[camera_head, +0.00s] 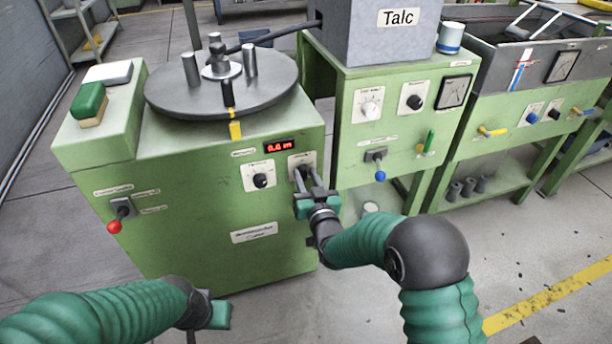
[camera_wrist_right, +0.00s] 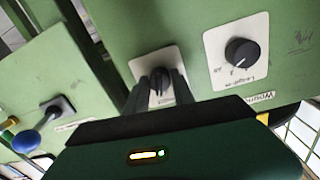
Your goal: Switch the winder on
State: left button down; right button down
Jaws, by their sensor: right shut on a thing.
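The winder (camera_head: 220,200) is a green cabinet with a grey round turntable (camera_head: 222,88) on top and a red display (camera_head: 279,146) reading about 0.0 m. My right gripper (camera_head: 304,178) is at the right knob on its front panel. In the right wrist view its fingers (camera_wrist_right: 158,92) are shut on the black knob (camera_wrist_right: 160,84), which sits on a white plate. A second black knob (camera_head: 260,180) on the panel is free; it also shows in the right wrist view (camera_wrist_right: 242,53). My left gripper (camera_head: 219,314) is low in front of the winder, its fingers not clearly visible.
A red-ended lever (camera_head: 115,226) is at the winder's lower left. Right of the winder stands a green machine with a grey Talc hopper (camera_head: 375,30) and a blue-ended lever (camera_head: 380,175). Another green bench with a trough (camera_head: 500,60) is farther right. Open floor lies in front.

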jog(key=m+p, duration=0.1)
jog(key=m, duration=0.4)
jog(key=shift+d+p, duration=0.1)
jog(key=shift+p, duration=0.2)
jog(key=shift+m+p, duration=0.4)
jog(key=shift+m, duration=1.1)
jog(key=c, duration=1.1)
grip_release()
jog(key=shift+o, duration=0.2)
jog(key=shift+g, duration=0.3)
jog(key=shift+s+d, duration=0.1)
jog(key=shift+s, duration=0.25)
jog(key=f+p+v, duration=0.1)
jog(key=p+v, duration=0.4)
jog(key=v, duration=1.1)
jog(key=shift+d+r, duration=0.2)
jog(key=shift+r, duration=0.05)
